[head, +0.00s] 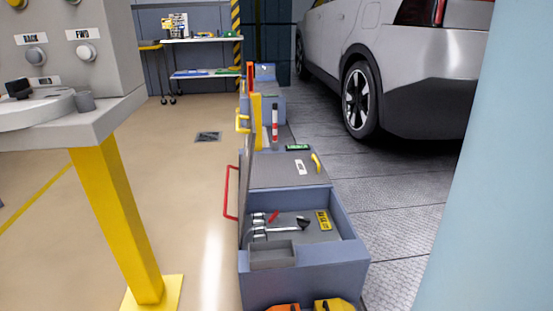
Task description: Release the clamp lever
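No part in view can be surely told as the clamp lever. A red bar handle (228,192) stands on the left side of a blue-grey bench or cart. A small yellow handle (242,122) juts left from an upright panel farther along it. A curved yellow handle (315,162) sits on a grey lid (288,174). Which of these, if any, is the clamp lever, I cannot tell. Neither of my grippers shows in the head view.
The open blue-grey tray (347,252) holds tools and a yellow tag (323,220). A control box (70,45) stands at left above a yellow post (115,220). A silver car (420,70) is at back right. A pale blue surface (500,200) blocks the right side.

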